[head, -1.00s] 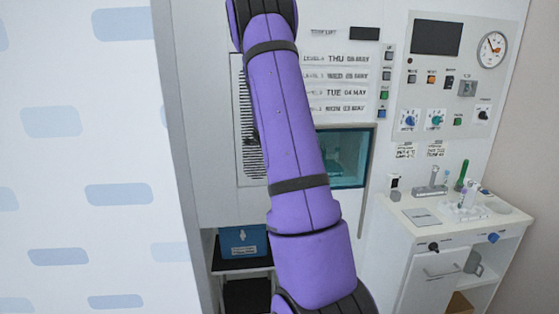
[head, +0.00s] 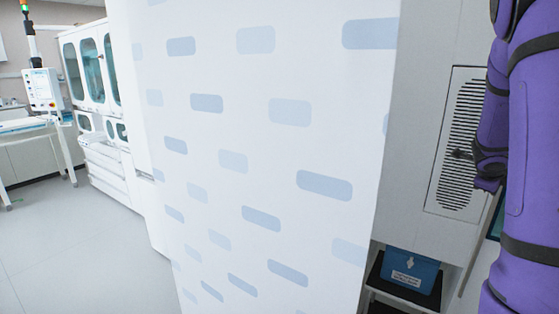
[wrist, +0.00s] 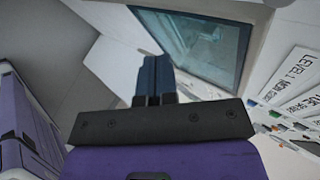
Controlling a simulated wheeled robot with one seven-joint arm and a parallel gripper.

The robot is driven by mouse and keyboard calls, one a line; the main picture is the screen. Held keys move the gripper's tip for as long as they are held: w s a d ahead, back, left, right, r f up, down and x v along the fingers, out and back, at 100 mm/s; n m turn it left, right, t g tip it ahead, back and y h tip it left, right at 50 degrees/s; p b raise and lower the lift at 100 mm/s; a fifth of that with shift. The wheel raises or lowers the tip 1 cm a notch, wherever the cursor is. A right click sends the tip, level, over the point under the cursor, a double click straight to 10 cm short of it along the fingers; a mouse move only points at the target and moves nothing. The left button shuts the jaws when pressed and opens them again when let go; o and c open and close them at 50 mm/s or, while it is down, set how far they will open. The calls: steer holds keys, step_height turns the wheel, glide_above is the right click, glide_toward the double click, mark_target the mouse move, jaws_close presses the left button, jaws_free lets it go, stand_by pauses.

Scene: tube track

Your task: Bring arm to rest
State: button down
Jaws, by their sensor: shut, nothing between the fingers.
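In the wrist view, my gripper (wrist: 154,76) is shut, its two dark fingers side by side with nothing between them. Behind the fingertips is a dark-framed window (wrist: 205,40) in a light wall panel. In the head view my purple arm is at the right edge, folded in front of a grey machine with a black vent grille (head: 462,140). The gripper's fingers cannot be made out in the head view.
A white patterned panel (head: 250,130) fills the middle of the head view, left of my arm. A blue box (head: 410,268) sits on a low dark shelf beside it. White cabinets (head: 95,75) stand far left, with clear grey floor (head: 70,250) before them.

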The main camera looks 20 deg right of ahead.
steer(key=s+a+r+m+y, duration=0.1)
steer(key=a+r+m, duration=0.3)
steer(key=a+m, duration=0.3)
steer(key=s+a+r+m+t, duration=0.1)
steer(key=a+r+m, duration=0.3)
steer(key=a+m, duration=0.3)
steer(key=s+a+r+m+y, duration=0.1)
steer(key=a+r+m, duration=0.2)
steer(key=a+m, duration=0.4)
steer(key=s+a+m+y, duration=0.2)
steer(key=s+a+m, duration=0.3)
steer(key=a, duration=0.3)
steer(key=s+a+r+m+y, duration=0.1)
steer(key=s+a+m+y, duration=0.1)
steer(key=s+a+m, duration=0.3)
steer(key=s+a+m+y, duration=0.2)
steer(key=s+a+m, duration=0.3)
steer(key=a+m, duration=0.3)
steer(key=a, duration=0.3)
steer(key=shift+a+r+m+t+y, duration=0.2)
steer(key=shift+a+m+t+y, duration=0.1)
steer(key=shift+m+t+y, duration=0.1)
